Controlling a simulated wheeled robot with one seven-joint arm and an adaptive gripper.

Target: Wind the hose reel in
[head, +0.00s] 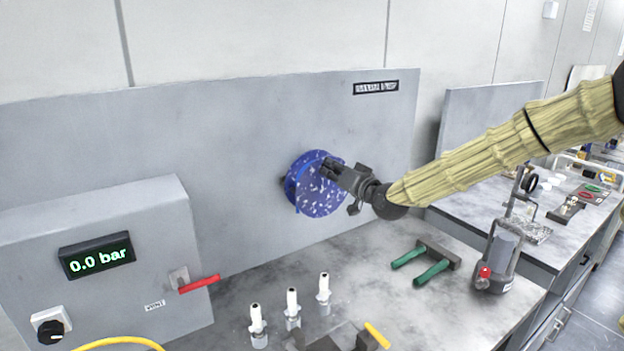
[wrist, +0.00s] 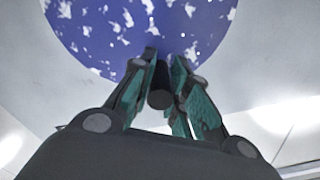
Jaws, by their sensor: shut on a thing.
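The hose reel (head: 313,196) is a blue disc with white speckles, mounted on the grey upright panel. It also fills the top of the wrist view (wrist: 90,40). My gripper (head: 331,171) is at the reel's face, near its upper right edge. In the wrist view my gripper's two fingers (wrist: 160,85) are closed around a dark cylindrical crank handle (wrist: 160,88) that stands out from the disc. The handle is mostly hidden by my gripper in the head view. No hose is visible on the reel.
A grey box with a 0.0 bar display (head: 97,257) and a red lever (head: 199,284) stands at left.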

